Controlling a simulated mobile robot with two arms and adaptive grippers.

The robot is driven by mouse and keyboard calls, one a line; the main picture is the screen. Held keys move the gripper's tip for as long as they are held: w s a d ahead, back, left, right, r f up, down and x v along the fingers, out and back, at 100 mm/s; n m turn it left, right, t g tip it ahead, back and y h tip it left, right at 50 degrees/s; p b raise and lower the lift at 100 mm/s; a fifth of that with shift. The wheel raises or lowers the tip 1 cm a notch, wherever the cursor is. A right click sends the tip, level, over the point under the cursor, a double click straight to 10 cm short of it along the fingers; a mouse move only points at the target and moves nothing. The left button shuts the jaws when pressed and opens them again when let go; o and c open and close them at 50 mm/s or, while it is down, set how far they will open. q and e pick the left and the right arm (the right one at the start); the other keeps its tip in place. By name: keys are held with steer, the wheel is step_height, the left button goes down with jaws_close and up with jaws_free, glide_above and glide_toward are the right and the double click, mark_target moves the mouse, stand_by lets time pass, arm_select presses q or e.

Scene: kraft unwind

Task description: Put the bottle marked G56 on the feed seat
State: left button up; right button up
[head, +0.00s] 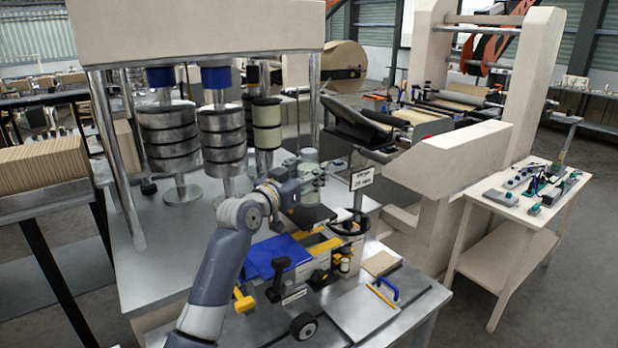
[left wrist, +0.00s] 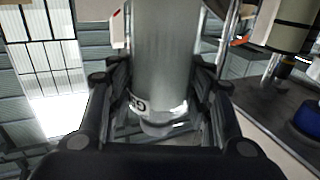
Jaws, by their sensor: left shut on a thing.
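A pale grey-green bottle (head: 309,157) stands roughly upright between the fingers of my left gripper (head: 307,174), over the back part of the metal table. In the left wrist view the bottle (left wrist: 165,55) fills the space between the two black fingers, which press on it from both sides. A white label band near its lower end shows what looks like "G5"; the rest of the mark is turned out of sight. A small black-and-white sign (head: 362,178) stands just right of the gripper, its text too small to read. I cannot make out the feed seat for certain. My right gripper is out of view.
Dark ringed roller stacks (head: 222,140) stand left of the gripper under a large beige head. A blue plate (head: 276,254), a black handwheel (head: 349,222) and a clipboard-like plate (head: 365,308) crowd the table's front. A beige machine frame (head: 455,165) stands to the right.

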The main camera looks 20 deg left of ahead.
arm_select(q)
steer(key=shift+w+a, duration=0.2)
steer(key=shift+w, duration=0.5)
steer(key=shift+w+f+p, duration=0.1)
steer(key=shift+f+p, duration=0.1)
steer(key=shift+p, duration=0.1)
step_height(320, 180, down, 2)
steer(key=shift+f+p, duration=0.1)
steer(key=shift+p, duration=0.45)
steer(key=shift+f, duration=0.35)
steer(key=shift+f, duration=0.1)
steer(key=shift+f, duration=0.15)
steer(key=o, duration=1.3)
steer(key=shift+c, duration=0.2)
